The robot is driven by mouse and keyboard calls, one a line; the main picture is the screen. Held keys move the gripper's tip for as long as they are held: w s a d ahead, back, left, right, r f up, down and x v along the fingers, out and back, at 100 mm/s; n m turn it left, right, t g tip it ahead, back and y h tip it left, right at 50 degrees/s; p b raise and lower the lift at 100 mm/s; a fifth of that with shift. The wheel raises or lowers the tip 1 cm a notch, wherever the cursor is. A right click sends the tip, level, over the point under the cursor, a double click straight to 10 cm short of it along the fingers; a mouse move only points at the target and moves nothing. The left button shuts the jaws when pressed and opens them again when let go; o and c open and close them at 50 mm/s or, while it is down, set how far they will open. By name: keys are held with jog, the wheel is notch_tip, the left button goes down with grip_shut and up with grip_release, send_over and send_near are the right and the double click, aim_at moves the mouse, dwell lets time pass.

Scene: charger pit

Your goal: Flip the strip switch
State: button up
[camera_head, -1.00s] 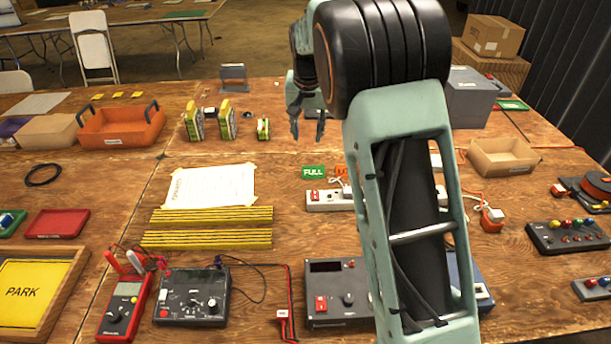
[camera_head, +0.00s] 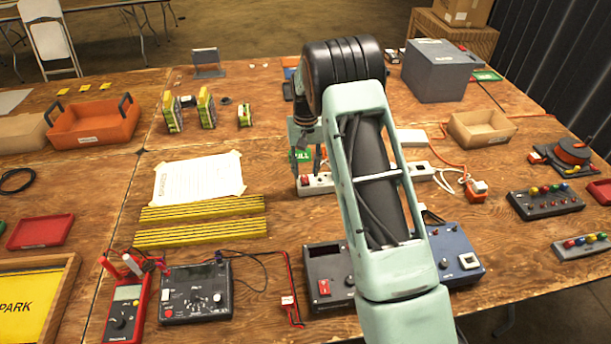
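The white power strip (camera_head: 318,187) lies on the wooden table, partly hidden behind my arm. Its red switch (camera_head: 304,180) is at the strip's left end; which way it is set is too small to tell. My gripper (camera_head: 307,165) points down just above this left end. Its two fingers are apart with nothing visible between them. I cannot tell whether a fingertip touches the strip.
A green FULL sign (camera_head: 301,157) lies behind the fingers. A black box with a red switch (camera_head: 324,288) and a blue box (camera_head: 455,258) stand in front. Yellow striped bars (camera_head: 200,234) lie left. A white cable and orange plug (camera_head: 478,190) lie right.

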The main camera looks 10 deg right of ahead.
aim_at(306, 182)
jog(key=shift+f, duration=1.65)
